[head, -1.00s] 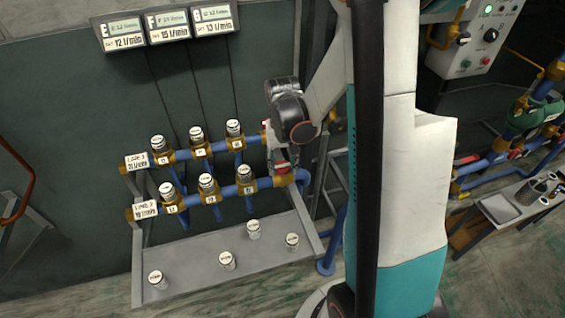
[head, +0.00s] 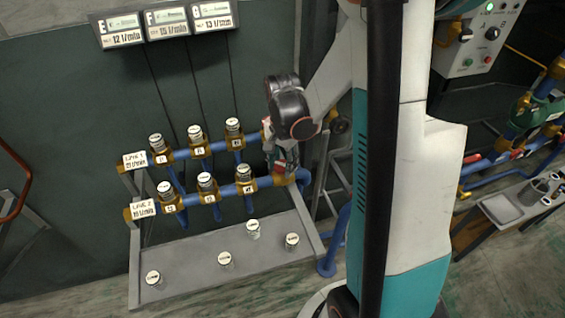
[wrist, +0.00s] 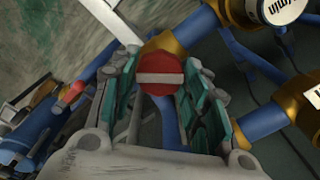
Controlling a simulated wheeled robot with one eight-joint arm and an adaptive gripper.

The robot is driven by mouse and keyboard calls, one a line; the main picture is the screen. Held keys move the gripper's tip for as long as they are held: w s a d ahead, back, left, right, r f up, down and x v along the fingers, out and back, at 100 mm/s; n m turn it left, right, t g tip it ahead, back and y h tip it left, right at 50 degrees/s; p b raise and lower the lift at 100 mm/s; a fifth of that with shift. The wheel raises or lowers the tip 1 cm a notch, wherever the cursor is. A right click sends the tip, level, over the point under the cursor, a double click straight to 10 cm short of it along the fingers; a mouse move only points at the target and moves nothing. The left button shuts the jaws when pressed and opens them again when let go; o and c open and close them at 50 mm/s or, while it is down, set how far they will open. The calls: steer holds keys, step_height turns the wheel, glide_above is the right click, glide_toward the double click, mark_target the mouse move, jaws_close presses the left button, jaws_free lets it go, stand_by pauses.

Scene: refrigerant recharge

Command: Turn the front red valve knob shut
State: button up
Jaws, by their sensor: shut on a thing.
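The red valve knob (wrist: 161,76) is round with a pale bar across its face. It sits at a brass fitting (wrist: 158,45) on a blue pipe in the wrist view. My gripper (wrist: 160,85) has its two green-padded fingers on either side of the knob, shut on it. In the head view my gripper (head: 280,165) is at the right end of the lower blue pipe, and a bit of the red knob (head: 281,163) shows there. My arm and gripper hide most of the knob in that view.
Two blue pipes carry several capped brass fittings (head: 206,182) left of my gripper. A grey tray (head: 200,265) below holds several loose white-capped pieces (head: 225,258). Flow displays (head: 166,22) hang above. A control box (head: 475,40) and more piping stand at the right.

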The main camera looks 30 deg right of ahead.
mark_target(282, 165)
steer(key=m, duration=0.4)
steer(key=shift+m, duration=0.3)
steer(key=m+b, duration=0.1)
steer(key=m, duration=0.3)
steer(key=shift+m, duration=0.4)
steer(key=o, duration=1)
steer(key=shift+o, duration=0.2)
step_height(282, 165, up, 12)
stand_by(0.4)
